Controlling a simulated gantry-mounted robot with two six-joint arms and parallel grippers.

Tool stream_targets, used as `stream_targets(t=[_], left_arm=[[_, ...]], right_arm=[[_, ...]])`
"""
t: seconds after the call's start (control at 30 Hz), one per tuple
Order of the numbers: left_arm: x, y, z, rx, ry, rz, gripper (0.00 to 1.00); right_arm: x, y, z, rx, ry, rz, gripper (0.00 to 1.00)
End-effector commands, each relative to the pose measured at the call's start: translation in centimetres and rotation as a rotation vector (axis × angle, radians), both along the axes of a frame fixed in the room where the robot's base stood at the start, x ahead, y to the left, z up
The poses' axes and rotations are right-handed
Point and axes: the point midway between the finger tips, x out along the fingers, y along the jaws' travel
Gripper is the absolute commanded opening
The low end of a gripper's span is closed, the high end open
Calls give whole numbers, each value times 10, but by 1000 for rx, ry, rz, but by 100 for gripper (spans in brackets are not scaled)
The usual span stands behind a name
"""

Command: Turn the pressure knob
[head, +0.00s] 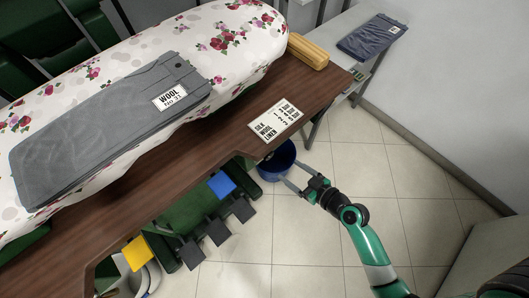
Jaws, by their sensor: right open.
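No part that is clearly the pressure knob shows. A dark blue round thing (272,171) shows just below the table's edge; I cannot tell whether it is a knob or a bucket. My right gripper (291,176) is open, beside or over its right side, and I cannot tell whether they touch. A white card (276,120) on the brown table lists silk, wool and linen with numbers. A grey folded garment (90,135) with a label reading WOOL (170,97) lies on the ironing board. My left gripper is not in view.
The flowered ironing board (245,22) lies along the brown table (318,82). A yellow ribbed block (308,51) is at its right end. A dark folded cloth (371,37) lies at the back right. The tiled floor (345,165) is clear.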

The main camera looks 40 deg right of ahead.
Motion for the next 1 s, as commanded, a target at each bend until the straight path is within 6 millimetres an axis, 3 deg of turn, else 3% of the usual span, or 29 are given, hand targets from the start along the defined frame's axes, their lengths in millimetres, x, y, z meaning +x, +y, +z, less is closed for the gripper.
stream_targets(t=[0.17,0.63,0.8,1.0], left_arm=[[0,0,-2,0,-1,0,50],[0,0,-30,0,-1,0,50],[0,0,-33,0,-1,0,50],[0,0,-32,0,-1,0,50]], right_arm=[[10,-1,-2,-2,-3,2,81],[96,-3,-39,-2,-4,2,81],[108,-3,-42,-2,-4,2,81],[109,-3,-42,-2,-3,1,81]])
